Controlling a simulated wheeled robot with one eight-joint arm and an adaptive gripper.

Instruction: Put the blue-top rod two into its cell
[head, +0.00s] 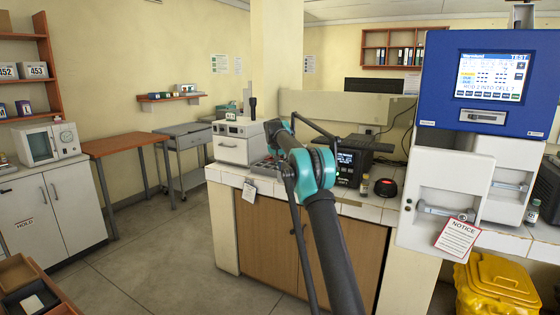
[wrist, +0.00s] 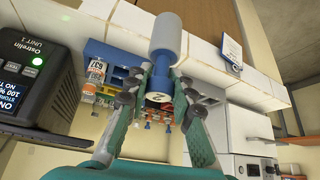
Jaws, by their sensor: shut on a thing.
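My gripper (wrist: 163,78) is shut on a rod (wrist: 167,38) in the wrist view. The rod has a thick pale grey-blue cylinder toward the picture's top, a darker blue part between the fingers and a dark-marked round disc below. A blue rack (wrist: 98,50) lies behind the fingers, with small labelled vials and coloured pieces at its left. The fingers and rod cover much of the rack, so I cannot tell which cell the rod faces or whether it touches one. In the head view my arm hides the gripper and the rod.
A black instrument (head: 352,160) with a lit screen stands close right of my arm, also at left in the wrist view (wrist: 35,75). A white box device (head: 238,142) stands left on the tiled counter (head: 350,205). A blue-framed panel (head: 490,82) is at right.

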